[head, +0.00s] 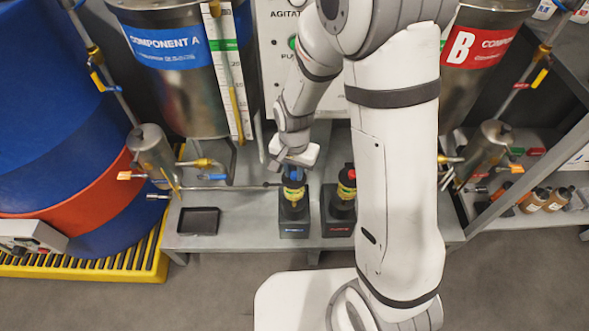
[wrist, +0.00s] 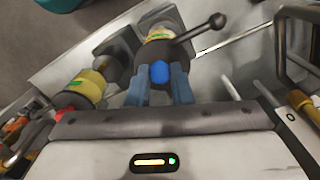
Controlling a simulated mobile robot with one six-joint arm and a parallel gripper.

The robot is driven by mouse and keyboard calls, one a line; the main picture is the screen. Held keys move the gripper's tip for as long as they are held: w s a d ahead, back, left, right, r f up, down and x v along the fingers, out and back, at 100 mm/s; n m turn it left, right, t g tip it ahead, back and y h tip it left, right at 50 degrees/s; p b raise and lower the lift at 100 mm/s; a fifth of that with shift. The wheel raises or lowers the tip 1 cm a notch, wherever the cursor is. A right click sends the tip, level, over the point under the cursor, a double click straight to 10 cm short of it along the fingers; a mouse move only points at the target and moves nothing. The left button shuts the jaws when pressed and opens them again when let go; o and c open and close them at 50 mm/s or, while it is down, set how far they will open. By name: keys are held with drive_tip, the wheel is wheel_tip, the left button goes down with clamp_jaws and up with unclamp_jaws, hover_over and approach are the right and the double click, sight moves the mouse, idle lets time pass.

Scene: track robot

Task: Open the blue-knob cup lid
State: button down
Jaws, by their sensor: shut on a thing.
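The blue-knob cup (head: 293,205) stands upright in a dark base on the grey bench, with a yellow band around it. Its blue knob (wrist: 159,72) sits between my fingers in the wrist view. My gripper (wrist: 159,86) is shut on the knob from above; in the head view my gripper (head: 294,170) hides part of the cup's top. A black lever with a ball end (wrist: 217,21) sticks out from the cup's top. I cannot tell whether the lid is seated or lifted. The red-knob cup (head: 345,188) stands just right of it.
A black tray (head: 199,221) lies on the bench to the left. Metal tanks (head: 185,85) and thin pipes stand behind. A blue and orange drum (head: 60,180) is at the far left. My arm hides the bench's right-middle part.

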sight(294, 172)
drive_tip(key=shift+w+r+g+p, duration=0.2)
drive_tip(key=shift+r+g+p, duration=0.25)
drive_tip(key=shift+p, duration=0.45)
drive_tip(key=shift+w+g+p, duration=0.15)
drive_tip(key=shift+g+p, duration=0.1)
drive_tip(key=shift+p, duration=0.2)
drive_tip(key=shift+f, duration=0.1)
drive_tip(key=c, duration=1.3)
unclamp_jaws()
wheel_tip(294, 172, up, 10)
drive_tip(key=p, duration=0.2)
